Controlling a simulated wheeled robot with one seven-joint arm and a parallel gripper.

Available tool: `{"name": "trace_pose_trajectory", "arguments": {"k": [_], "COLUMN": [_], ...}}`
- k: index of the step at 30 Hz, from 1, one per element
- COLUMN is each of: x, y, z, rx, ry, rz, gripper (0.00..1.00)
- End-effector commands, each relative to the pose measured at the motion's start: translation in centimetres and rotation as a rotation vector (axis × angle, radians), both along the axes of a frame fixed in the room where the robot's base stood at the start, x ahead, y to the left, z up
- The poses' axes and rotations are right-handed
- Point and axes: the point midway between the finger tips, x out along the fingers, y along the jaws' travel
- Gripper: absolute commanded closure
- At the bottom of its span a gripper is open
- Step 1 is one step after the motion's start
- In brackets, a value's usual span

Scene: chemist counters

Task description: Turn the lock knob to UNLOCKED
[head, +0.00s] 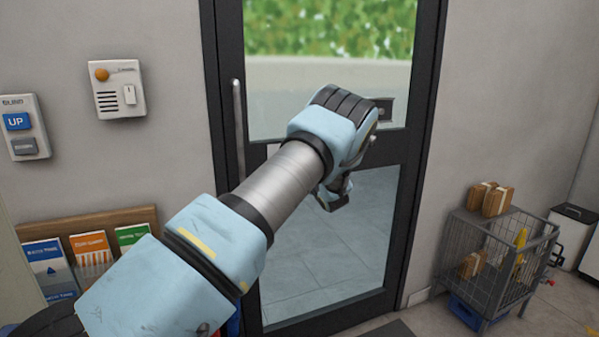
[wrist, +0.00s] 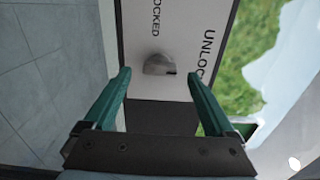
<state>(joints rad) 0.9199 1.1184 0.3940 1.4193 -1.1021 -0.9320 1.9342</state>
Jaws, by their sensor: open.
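The lock knob (wrist: 158,65) is a small rounded grey knob on a white plate (wrist: 180,48) in the wrist view. Lettering that ends in "OCKED" stands above it, and lettering that begins with "UNLOC" is to its right. A small dark mark shows at the knob's right side; I cannot tell for sure which label the knob points to. My gripper (wrist: 161,75) is open, its two teal fingers on either side of the knob in the picture. I cannot tell whether they touch it. In the head view my arm hides the knob and plate.
The glass door (head: 325,100) has a dark frame and a vertical handle (head: 239,130) on its left. A wire cart (head: 495,260) with boxes stands at the right. Wall switches (head: 119,89) and a leaflet rack (head: 85,222) are at the left.

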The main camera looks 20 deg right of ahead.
Motion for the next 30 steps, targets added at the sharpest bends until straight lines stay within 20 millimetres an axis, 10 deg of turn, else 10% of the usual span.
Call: {"name": "trace_pose_trajectory", "arguments": {"k": [13, 30], "x": [-7.9, -8.8], "y": [-1.1, -1.1], "z": [-0.2, 0.0], "rx": [0.000, 0.000], "ry": [0.000, 0.000], "rz": [-0.002, 0.000], "gripper": [0.10, 0.10]}}
